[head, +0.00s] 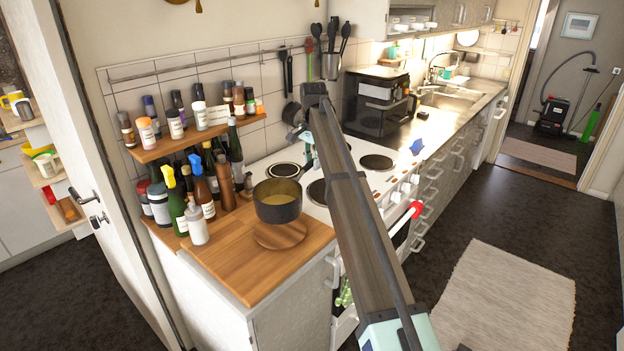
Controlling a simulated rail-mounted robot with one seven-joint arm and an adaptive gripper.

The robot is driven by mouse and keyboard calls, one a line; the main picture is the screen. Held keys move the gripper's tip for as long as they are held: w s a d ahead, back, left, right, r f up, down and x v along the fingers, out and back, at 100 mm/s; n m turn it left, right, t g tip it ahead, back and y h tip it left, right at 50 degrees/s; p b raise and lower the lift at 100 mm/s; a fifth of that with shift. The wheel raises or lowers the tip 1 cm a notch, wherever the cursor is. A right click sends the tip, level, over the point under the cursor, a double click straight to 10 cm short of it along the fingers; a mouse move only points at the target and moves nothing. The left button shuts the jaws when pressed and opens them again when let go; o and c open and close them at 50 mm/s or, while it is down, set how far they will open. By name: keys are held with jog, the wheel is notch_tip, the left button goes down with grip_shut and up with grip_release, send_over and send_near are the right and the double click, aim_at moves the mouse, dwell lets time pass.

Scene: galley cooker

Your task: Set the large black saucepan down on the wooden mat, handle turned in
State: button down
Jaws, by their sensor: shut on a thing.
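The large black saucepan (278,208), with something yellowish-brown inside, is upright over the wooden counter at the near left end of the cooker. The round wooden mat (280,238) lies on the counter below it, its far part hidden by the pan. The pan appears to hang slightly above the mat, but I cannot be sure of the gap. My gripper (307,164) is behind and to the right of the pan, shut on its handle. The handle runs from the pan's far right side up towards the gripper, and my arm partly hides this area.
Several bottles, including a white pump bottle (197,228), crowd the counter left of the pan. A bottle shelf (190,142) hangs above them. The white cooker (345,165) with dark hotplates is on the right. The counter's front left (235,262) is clear.

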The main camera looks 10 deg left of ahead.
notch_tip(320, 180, down, 8)
jog(key=p, duration=0.1)
jog(key=shift+r, duration=0.25)
jog(key=c, duration=1)
grip_release()
notch_tip(320, 180, up, 11)
jog(key=shift+r+b, duration=0.1)
jog(key=shift+b, duration=1)
jog(key=shift+r, duration=0.45)
